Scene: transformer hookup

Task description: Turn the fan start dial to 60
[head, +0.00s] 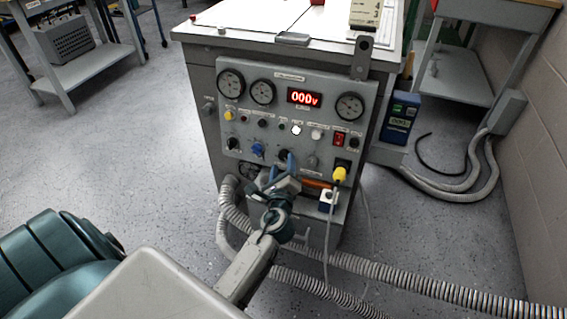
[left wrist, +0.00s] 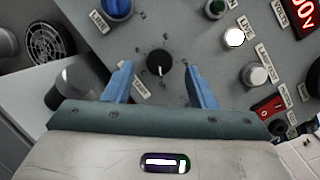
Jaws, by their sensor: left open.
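A black dial (left wrist: 159,64) with a white pointer mark and small scale marks around it sits on the grey control panel (head: 262,135). Its label is too small to read, so I cannot confirm that it is the fan start dial. In the head view the dial (head: 284,155) is at the panel's lower middle. My left gripper (head: 279,170) is open in front of the panel. In the left wrist view its blue fingertips (left wrist: 158,78) stand on either side of the dial, apart from it. My right gripper is not in view.
A blue knob (left wrist: 118,8), a white lit lamp (left wrist: 234,37) and a red switch (left wrist: 267,107) are near the dial. A yellow plug (head: 339,174) with a cable sits to the right. Grey hoses (head: 400,290) run across the floor.

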